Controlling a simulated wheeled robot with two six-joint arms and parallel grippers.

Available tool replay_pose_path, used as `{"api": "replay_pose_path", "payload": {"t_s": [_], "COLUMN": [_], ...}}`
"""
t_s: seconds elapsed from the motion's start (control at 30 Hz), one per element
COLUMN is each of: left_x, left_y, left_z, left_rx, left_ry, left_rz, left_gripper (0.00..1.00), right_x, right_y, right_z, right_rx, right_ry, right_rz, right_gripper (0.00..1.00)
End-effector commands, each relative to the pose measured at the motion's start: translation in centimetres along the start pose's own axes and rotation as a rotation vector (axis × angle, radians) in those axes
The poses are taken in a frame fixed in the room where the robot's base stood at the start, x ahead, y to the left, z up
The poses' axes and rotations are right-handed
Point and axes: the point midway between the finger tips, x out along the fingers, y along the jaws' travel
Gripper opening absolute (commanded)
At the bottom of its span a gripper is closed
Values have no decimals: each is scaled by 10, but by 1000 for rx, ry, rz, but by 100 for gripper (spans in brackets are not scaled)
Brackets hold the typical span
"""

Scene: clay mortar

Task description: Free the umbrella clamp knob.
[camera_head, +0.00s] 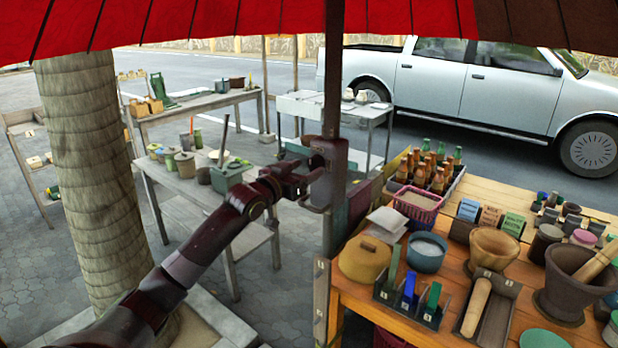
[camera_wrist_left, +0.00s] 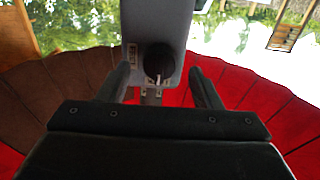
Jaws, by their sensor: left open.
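The umbrella pole (camera_head: 333,75) stands upright under the red canopy (camera_head: 200,18). My left gripper (camera_head: 310,178) is at the clamp, coming from the left. In the left wrist view the black round knob (camera_wrist_left: 158,60), with a pale line on it, sits on the grey clamp body (camera_wrist_left: 158,20). The open fingers of my left gripper (camera_wrist_left: 159,72) are on either side of the knob, with a visible gap at each side. I cannot make out the knob in the head view. My right gripper is not in view.
A wooden stall table (camera_head: 460,285) with mortars, bowls, bottles and small boxes is at the right. A palm trunk (camera_head: 90,170) stands at the left. Tables with pots stand behind my arm. A silver pickup (camera_head: 470,85) is parked at the back.

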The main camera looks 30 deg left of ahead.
Motion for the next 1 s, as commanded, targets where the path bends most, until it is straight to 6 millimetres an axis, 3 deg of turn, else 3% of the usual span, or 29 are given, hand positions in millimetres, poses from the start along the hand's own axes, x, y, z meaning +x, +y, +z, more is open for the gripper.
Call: {"api": "replay_pose_path", "payload": {"t_s": [0.2, 0.6, 0.93, 1.0], "left_x": [18, 22, 22, 22], "left_y": [0, 0, 0, 0], "left_z": [1, -1, -1, 0], "left_rx": [-1, 0, 0, 1], "left_ry": [1, 0, 0, 0], "left_rz": [0, 0, 0, 0], "left_gripper": [59, 59, 15, 14], "right_x": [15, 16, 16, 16], "right_y": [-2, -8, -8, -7], "right_z": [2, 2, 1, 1], "right_rx": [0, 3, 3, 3], "right_ry": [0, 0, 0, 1], "right_rz": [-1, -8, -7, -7], "right_gripper": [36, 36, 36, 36]}}
